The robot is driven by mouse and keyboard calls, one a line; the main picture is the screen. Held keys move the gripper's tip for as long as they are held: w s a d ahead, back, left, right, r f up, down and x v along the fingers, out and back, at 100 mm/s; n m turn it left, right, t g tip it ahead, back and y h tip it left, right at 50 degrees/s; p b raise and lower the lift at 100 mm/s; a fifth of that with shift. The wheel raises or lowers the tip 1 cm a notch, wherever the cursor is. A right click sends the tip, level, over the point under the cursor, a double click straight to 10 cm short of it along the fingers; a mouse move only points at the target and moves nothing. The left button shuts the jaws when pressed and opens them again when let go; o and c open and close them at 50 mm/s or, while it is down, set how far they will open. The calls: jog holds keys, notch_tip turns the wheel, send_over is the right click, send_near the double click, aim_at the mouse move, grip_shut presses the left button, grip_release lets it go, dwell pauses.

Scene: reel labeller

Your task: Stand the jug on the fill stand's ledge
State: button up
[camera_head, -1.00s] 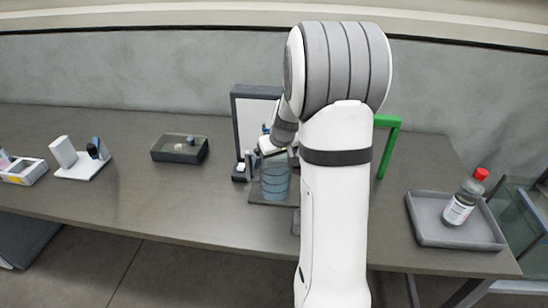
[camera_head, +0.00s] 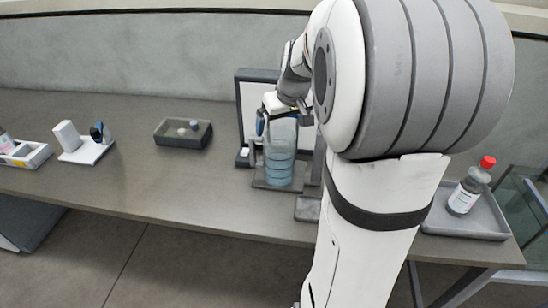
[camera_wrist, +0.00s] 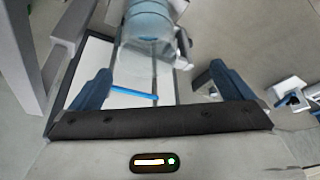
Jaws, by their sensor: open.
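The jug (camera_head: 280,160), a clear ribbed bluish container, stands upright on the dark low ledge (camera_head: 262,182) at the foot of the fill stand (camera_head: 241,100), which has a dark frame and white back panel. My gripper (camera_head: 281,125) is at the jug's upper part, partly hidden by my arm. In the wrist view my gripper (camera_wrist: 160,88) has its two blue fingers spread wide. The jug (camera_wrist: 155,40) lies beyond the fingertips, between their lines, and I see no finger touching it. The jug's right side is partly hidden in the head view.
A dark open box (camera_head: 182,133) sits left of the stand. A white holder (camera_head: 88,150) and white tray (camera_head: 22,155) are farther left. A grey tray (camera_head: 445,217) with a red-capped bottle (camera_head: 470,187) is at right. A small grey block (camera_head: 307,208) lies at the table's front edge.

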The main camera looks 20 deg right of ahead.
jog(key=s+a+f, duration=0.1)
jog(key=s+a, duration=0.6)
jog(key=s, duration=0.3)
jog(key=s+a+f+g, duration=0.1)
jog(key=s+a, duration=0.6)
jog(key=s, duration=0.4)
